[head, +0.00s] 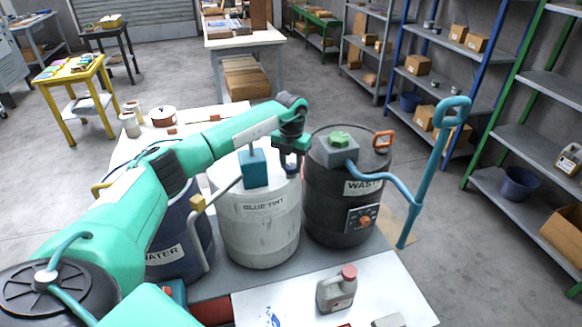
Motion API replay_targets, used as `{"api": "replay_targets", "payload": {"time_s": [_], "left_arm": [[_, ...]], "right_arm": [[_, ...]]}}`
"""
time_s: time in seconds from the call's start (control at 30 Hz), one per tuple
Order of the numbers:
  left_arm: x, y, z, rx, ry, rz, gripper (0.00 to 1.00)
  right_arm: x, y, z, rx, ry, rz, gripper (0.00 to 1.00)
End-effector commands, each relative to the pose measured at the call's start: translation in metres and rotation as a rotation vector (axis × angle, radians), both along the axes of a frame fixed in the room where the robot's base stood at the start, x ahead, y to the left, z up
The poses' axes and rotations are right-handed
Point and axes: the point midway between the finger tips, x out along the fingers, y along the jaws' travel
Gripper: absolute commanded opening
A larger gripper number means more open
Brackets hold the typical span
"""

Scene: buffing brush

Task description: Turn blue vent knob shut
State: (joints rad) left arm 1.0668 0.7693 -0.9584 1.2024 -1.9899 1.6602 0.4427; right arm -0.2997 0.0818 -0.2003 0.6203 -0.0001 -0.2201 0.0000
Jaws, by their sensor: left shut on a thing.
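The white drum labelled BLUE TINT (262,230) stands in the middle of the head view, with a blue block (254,170) on its top. My left gripper (291,166) points down over the right part of that drum's top, just right of the blue block. It is shut on a small dark blue thing, which looks like the blue vent knob. The jaws hide most of it, so I cannot tell how far it is turned. My right gripper is not in view.
The black WASTE drum (325,205) stands close on the right, with a green knob (339,139) and a blue pump handle (430,165). The blue WATER drum (180,225) is on the left, partly behind my arm. A grey jug (337,290) stands on the white surface in front.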

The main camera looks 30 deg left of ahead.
Motion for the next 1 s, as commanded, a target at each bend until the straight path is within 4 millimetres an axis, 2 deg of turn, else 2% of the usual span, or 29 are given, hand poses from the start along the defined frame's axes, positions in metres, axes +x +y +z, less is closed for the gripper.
{"api": "replay_targets", "payload": {"time_s": [0.2,0.5,0.67,1.0], "left_arm": [[0.001,0.001,0.000,0.001,-0.005,-0.178,0.14],[0.001,0.000,0.001,0.000,-0.005,-0.345,0.14],[0.001,0.000,0.002,0.000,-0.006,-0.389,0.14],[0.001,0.000,0.003,0.001,-0.006,-0.414,0.14]], "right_arm": [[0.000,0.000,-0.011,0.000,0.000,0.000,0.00],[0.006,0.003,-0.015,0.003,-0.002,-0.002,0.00],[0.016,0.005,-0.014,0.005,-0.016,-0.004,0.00],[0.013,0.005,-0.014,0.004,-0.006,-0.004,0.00]]}}
